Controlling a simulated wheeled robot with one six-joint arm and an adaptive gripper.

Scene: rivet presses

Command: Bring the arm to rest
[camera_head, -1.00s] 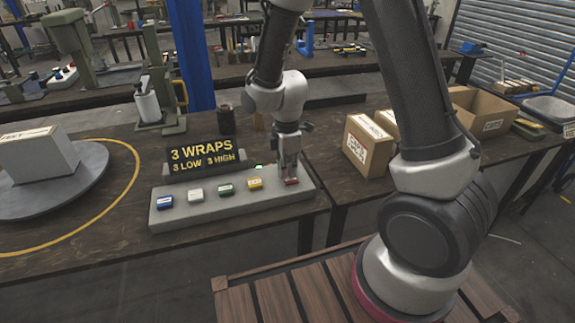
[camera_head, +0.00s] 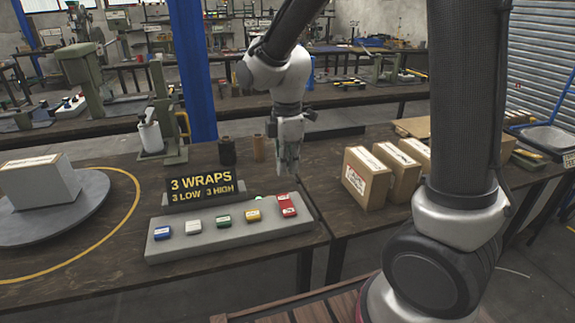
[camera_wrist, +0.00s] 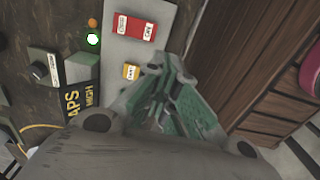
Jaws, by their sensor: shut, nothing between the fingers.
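My gripper (camera_head: 288,172) is shut and empty. In the head view it hangs fingers down, above and behind the right end of the grey button panel (camera_head: 190,248). The panel carries a blue button (camera_head: 162,233), a white one (camera_head: 193,227), a green one (camera_head: 223,221), a yellow one (camera_head: 253,215) and a larger red one (camera_head: 286,205). In the wrist view the red button (camera_wrist: 135,28) and the yellow button (camera_wrist: 131,72) lie beyond my fingers, apart from them. A small green light (camera_wrist: 93,39) is lit beside an orange one (camera_wrist: 92,22).
A black sign (camera_head: 200,187) reads "3 WRAPS, 3 LOW 3 HIGH". A grey box (camera_head: 40,182) sits on a round turntable (camera_head: 60,212) at left. Cardboard boxes (camera_head: 367,180) stand on the bench at right. A brown cylinder (camera_head: 258,148) stands behind the panel.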

